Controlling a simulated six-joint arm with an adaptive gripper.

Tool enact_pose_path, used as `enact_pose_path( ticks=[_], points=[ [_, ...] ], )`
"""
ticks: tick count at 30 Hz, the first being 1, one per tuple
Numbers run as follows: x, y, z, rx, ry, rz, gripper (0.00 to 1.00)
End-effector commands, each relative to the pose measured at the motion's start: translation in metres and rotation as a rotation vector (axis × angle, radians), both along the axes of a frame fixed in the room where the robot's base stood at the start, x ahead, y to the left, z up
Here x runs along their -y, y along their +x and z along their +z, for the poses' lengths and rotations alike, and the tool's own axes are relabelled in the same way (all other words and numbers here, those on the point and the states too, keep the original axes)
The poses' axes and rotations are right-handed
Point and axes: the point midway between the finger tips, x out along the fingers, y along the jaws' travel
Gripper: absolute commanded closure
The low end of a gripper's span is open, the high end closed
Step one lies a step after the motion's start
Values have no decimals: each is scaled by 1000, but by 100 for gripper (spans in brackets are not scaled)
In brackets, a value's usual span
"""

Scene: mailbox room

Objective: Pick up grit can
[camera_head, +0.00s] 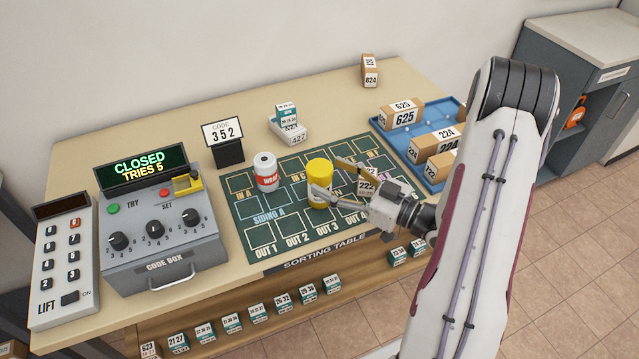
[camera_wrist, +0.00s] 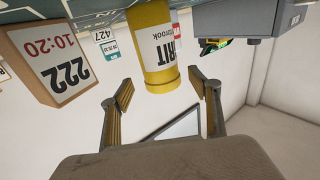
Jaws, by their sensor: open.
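The grit can (camera_head: 320,171) is a yellow cylinder with a white label. It stands upright on the green sorting mat (camera_head: 258,239). In the wrist view the grit can (camera_wrist: 153,45) appears upside down with "RIT" on its label, just beyond the fingertips. My gripper (camera_head: 332,178) is beside the can, at its right, with its fingers spread toward it. In the wrist view my gripper (camera_wrist: 164,92) is open, one finger on each side of the gap, and nothing is between the pads. I cannot tell whether a finger touches the can.
A white-and-red wrap can (camera_head: 266,172) stands left of the grit can. A box marked 222 (camera_wrist: 48,62) is close to one finger; it also shows behind my gripper (camera_head: 367,187). A blue tray (camera_head: 394,144) with boxes lies right, the code box (camera_head: 160,232) left.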

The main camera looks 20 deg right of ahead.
Motion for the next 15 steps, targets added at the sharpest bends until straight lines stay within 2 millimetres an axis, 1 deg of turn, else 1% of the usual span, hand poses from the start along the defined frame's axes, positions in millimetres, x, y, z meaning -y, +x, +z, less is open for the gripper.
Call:
enact_pose_path(
  ticks=[6, 10, 15],
  points=[
    [-15, 16, 4, 1, -2, 3, 38],
    [-20, 24, 4, 0, -1, 2, 38],
    [-22, 29, 4, -1, -1, -1, 38]
  ],
)
